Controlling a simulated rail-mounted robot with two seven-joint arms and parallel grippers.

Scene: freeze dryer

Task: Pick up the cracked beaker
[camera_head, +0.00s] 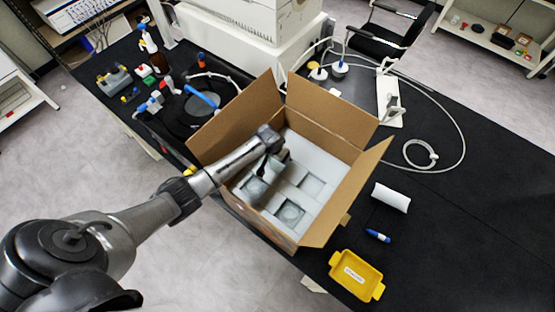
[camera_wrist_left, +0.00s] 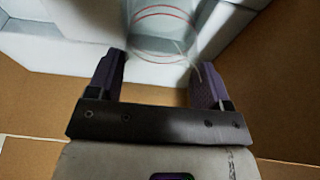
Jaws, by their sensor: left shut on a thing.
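My left gripper (camera_head: 268,170) reaches down into the open cardboard box (camera_head: 345,190). In the left wrist view a clear glass beaker (camera_wrist_left: 163,42) with red rings stands between the two dark fingers of my left gripper (camera_wrist_left: 158,72), which are shut on it. A thin pale line runs on the glass near the right finger; I cannot tell for certain that it is a crack. The beaker is still among the white foam (camera_wrist_left: 60,35), and its lower part is hidden. In the head view the gripper hides most of it. My right gripper is not in view.
The box's raised flaps surround the arm. Its foam insert (camera_head: 265,208) has several square pockets. A yellow tray (camera_head: 356,275), a blue marker (camera_head: 378,236) and a white roll (camera_head: 391,197) lie at right on the black table. The table's right part is clear.

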